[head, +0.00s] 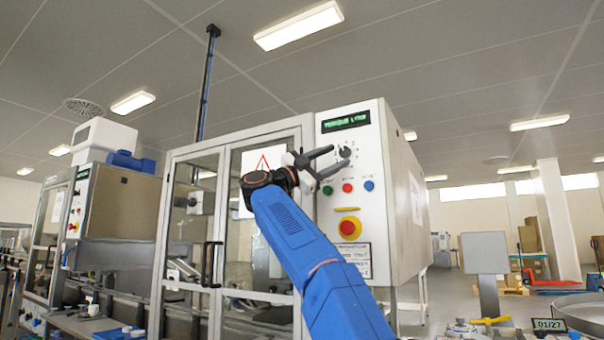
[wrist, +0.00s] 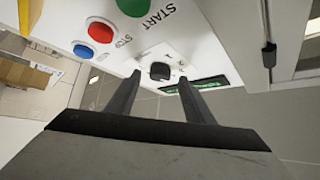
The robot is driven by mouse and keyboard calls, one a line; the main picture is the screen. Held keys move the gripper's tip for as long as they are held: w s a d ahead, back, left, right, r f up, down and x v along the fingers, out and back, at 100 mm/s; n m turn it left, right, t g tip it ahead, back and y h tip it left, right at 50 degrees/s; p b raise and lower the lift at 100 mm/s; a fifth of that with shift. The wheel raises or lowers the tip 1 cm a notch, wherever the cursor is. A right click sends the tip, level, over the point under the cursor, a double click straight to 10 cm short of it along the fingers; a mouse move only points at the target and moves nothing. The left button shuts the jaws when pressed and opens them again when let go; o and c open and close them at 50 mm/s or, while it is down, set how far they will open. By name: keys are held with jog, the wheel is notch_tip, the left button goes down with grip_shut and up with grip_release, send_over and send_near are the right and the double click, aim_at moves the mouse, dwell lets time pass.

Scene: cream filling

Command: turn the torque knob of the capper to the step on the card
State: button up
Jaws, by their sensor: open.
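The capper's white control panel (head: 335,200) stands right of my arm in the head view. The dark torque knob (head: 345,152) sits below the green display, with small marks around it. It also shows in the wrist view (wrist: 160,71), between and beyond my fingertips. My gripper (head: 333,161) is open and empty, close in front of the panel. I see no contact with the knob, but the remaining gap is hard to judge. The display (head: 346,121) has green text too small to read. I cannot identify the step card.
Below the knob are green (head: 328,190), red (head: 347,188) and blue (head: 369,186) buttons and a red emergency stop (head: 348,227) on yellow. The capper's glazed doors (head: 185,240) stand left. A "01/27" sign (head: 549,324) is at the lower right.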

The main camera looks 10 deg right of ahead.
jog(key=v, duration=1.5)
jog(key=shift+f, duration=0.15)
jog(key=shift+d, duration=0.1)
jog(key=s+d+r+n+t+y, duration=0.1)
jog(key=s+d+r+n+t, duration=0.2)
jog(key=d+r+n+t, duration=0.5)
jog(key=n+t+y, duration=1)
jog(key=n+y, duration=0.3)
jog(key=n, duration=0.7)
send_near(344, 153)
jog(key=shift+y, duration=0.3)
jog(key=x, duration=0.8)
jog(key=shift+w+d+r, duration=0.1)
jog(key=shift+d+r, duration=0.1)
jog(key=shift+r, duration=0.05)
